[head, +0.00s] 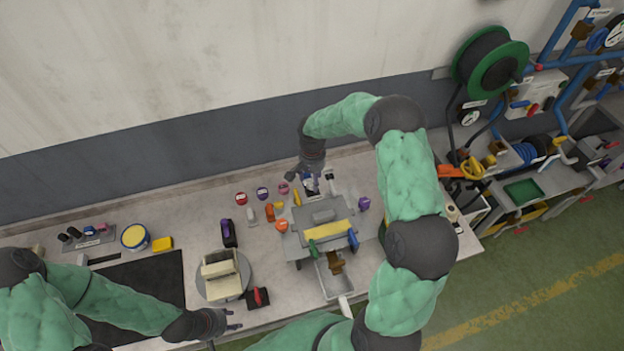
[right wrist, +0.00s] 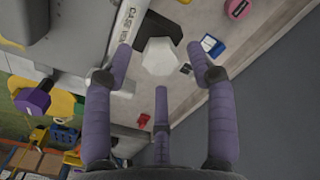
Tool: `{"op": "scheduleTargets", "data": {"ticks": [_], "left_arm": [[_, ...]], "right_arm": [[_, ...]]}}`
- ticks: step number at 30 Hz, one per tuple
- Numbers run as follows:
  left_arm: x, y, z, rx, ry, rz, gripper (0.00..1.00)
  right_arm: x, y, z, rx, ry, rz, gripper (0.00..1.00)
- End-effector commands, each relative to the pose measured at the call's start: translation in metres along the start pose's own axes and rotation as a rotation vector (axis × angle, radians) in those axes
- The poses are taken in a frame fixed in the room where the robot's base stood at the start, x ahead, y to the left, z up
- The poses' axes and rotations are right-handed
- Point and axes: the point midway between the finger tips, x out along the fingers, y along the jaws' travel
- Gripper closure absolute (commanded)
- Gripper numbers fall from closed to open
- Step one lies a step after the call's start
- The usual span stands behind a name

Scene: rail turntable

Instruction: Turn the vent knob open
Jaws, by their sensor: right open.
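In the right wrist view a pale, six-sided knob-like piece (right wrist: 160,57) sits between and just beyond my right gripper's (right wrist: 160,75) spread purple fingers. No label on it is readable, so I cannot tell for certain that it is the vent knob. The fingers are open around its sides, with no clear contact. In the head view my right gripper (head: 308,183) points down behind the grey machine (head: 323,215), and the knob is hard to make out there. My left gripper (head: 228,322) is low near the bench front; its finger opening is unclear.
A round turntable (head: 208,289) with a cream block (head: 222,275) stands left of the machine. Several small coloured pieces, including a red one (head: 241,198), lie near the wall. A grey tray (head: 333,287) is in front of the machine. The wall is close behind.

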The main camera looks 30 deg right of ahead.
Motion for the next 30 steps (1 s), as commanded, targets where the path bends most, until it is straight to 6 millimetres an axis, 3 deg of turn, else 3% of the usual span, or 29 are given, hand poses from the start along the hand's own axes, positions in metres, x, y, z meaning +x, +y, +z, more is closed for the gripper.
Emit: {"op": "scheduleTargets", "data": {"ticks": [6,15,21,30], "left_arm": [[-0.003,0.001,0.000,0.000,0.000,0.000,0.60],[-0.003,0.001,0.000,0.000,0.000,0.000,0.60],[-0.003,0.001,0.000,0.000,0.000,0.000,0.60],[-0.001,0.000,0.000,0.000,0.000,0.000,0.60]], "right_arm": [[0.016,0.000,0.001,0.001,-0.002,0.000,0.43],[0.018,0.000,0.000,0.001,0.000,-0.001,0.43],[0.018,0.000,0.000,0.000,0.000,0.000,0.99],[0.018,0.000,0.000,-0.017,-0.001,0.000,1.00]]}}
